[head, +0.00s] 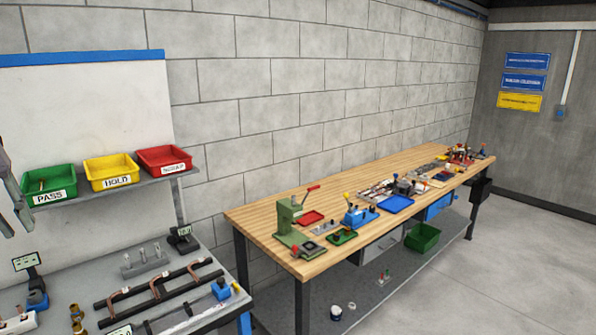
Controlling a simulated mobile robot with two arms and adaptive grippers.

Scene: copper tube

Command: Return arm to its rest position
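My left gripper (18,222) shows at the left edge, partly cut off by the picture. Its grey fingers point down, with a gap between their tips and nothing seen between them. It hangs in front of the shelf, to the left of the green PASS bin (62,196), above the near bench. I cannot tell whether it touches the bin. My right gripper is not in view. A dark rack with copper tube pieces (160,292) lies on the near bench, well to the right of and below the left gripper.
A yellow HOLD bin (112,184) and a red SCRAP bin (164,172) stand on the shelf. Brass fittings (76,312) and a blue tool (221,288) sit on the near bench. A long wooden workbench (262,217) runs along the wall. The floor (500,260) at right is clear.

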